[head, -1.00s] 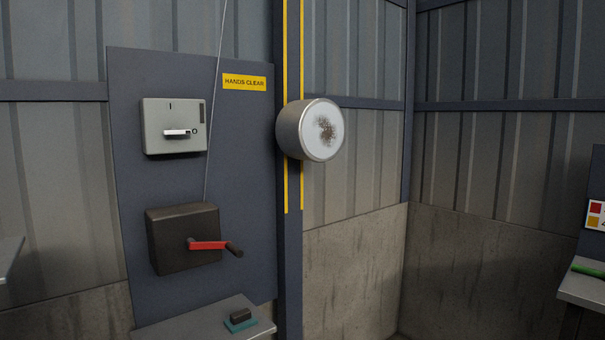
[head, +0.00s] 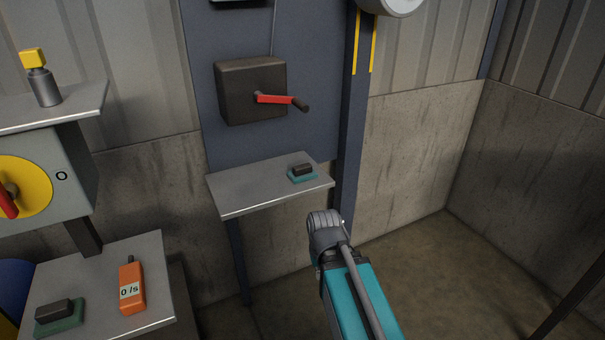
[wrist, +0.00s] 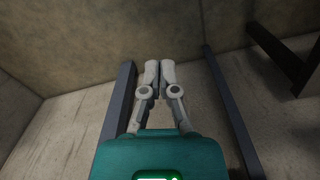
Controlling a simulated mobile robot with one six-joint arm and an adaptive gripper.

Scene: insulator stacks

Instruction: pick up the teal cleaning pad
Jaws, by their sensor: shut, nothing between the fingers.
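The teal cleaning pad (head: 303,176) has a dark block-shaped grip on top. It lies near the right end of a small grey shelf (head: 250,190) in the head view. It does not show in the wrist view. My gripper (wrist: 159,66) is shut and empty in the wrist view, its pale fingers together in front of a bare wall. In the head view my teal and grey arm comes up from the bottom, below and right of the shelf. I cannot make out the fingers there.
A dark box with a red crank (head: 283,100) is above the shelf. A post (head: 349,130) stands at its right end. At lower left, another grey shelf (head: 100,265) holds a green pad (head: 60,318) and an orange meter (head: 131,287). The floor at right is largely open.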

